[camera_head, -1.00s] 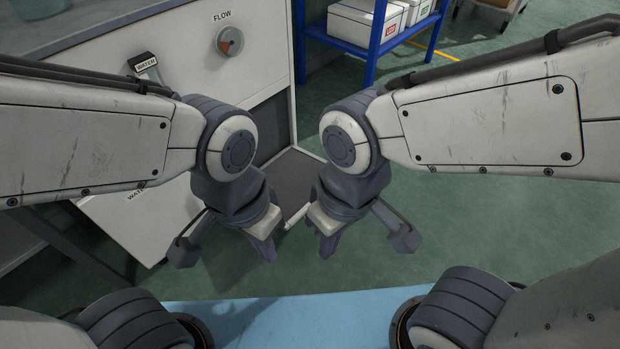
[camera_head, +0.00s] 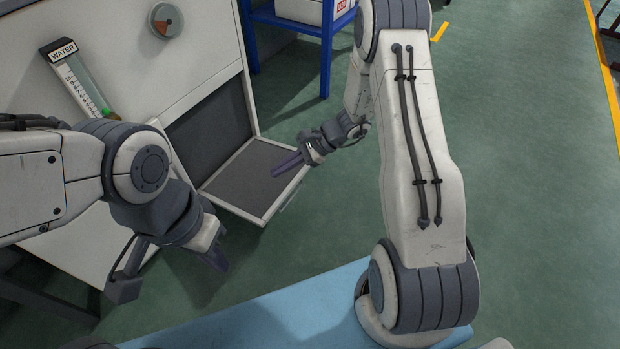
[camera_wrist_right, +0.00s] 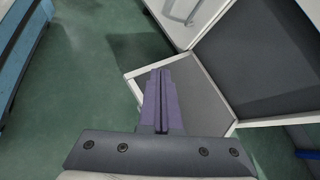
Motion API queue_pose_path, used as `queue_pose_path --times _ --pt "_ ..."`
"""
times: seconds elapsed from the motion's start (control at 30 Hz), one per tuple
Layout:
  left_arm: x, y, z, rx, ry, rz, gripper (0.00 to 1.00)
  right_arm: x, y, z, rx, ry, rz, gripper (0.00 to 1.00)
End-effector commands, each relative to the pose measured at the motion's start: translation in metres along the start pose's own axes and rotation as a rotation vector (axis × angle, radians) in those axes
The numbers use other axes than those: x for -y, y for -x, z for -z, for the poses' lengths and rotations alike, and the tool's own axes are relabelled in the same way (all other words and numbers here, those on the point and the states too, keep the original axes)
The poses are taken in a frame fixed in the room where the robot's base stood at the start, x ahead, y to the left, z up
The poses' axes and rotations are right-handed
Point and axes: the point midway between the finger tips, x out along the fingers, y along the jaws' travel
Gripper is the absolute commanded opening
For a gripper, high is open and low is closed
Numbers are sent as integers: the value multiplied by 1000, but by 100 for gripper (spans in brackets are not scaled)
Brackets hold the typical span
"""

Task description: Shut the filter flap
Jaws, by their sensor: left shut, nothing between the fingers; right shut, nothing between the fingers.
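The filter flap (camera_head: 245,184) is a grey panel with a white frame, hinged along the lower edge of a dark opening (camera_head: 211,128) in the white machine. It hangs open, folded outward and down; it also shows in the right wrist view (camera_wrist_right: 205,100). My right gripper (camera_head: 276,173) is shut and empty, with its fingers over the flap near its outer right edge. My left gripper (camera_head: 224,266) is shut and empty, low and left of the flap.
The machine front carries a water gauge (camera_head: 78,82) and a round dial (camera_head: 167,20). A blue shelf (camera_head: 325,50) with white boxes stands behind. A light blue surface (camera_head: 260,318) lies in front. Green floor right of the flap is free.

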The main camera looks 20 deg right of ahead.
Motion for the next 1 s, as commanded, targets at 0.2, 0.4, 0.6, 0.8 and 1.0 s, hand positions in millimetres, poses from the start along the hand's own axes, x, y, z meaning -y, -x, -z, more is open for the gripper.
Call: queue_pose_path --times 0.2,0.4,0.6,0.8,1.0 --pt "2 -24 -1 0 0 0 0 -2 12 173 18 -461 394 0" --pt "2 -30 -2 0 0 0 0 -22 24 249 21 -662 590 0" --pt "3 -39 -2 0 0 0 0 -20 15 266 21 -697 626 0" --pt "4 -63 -3 0 0 0 0 -1 -18 274 21 -692 622 0" --pt "6 -89 -5 0 0 0 0 23 -55 283 21 -692 622 0"
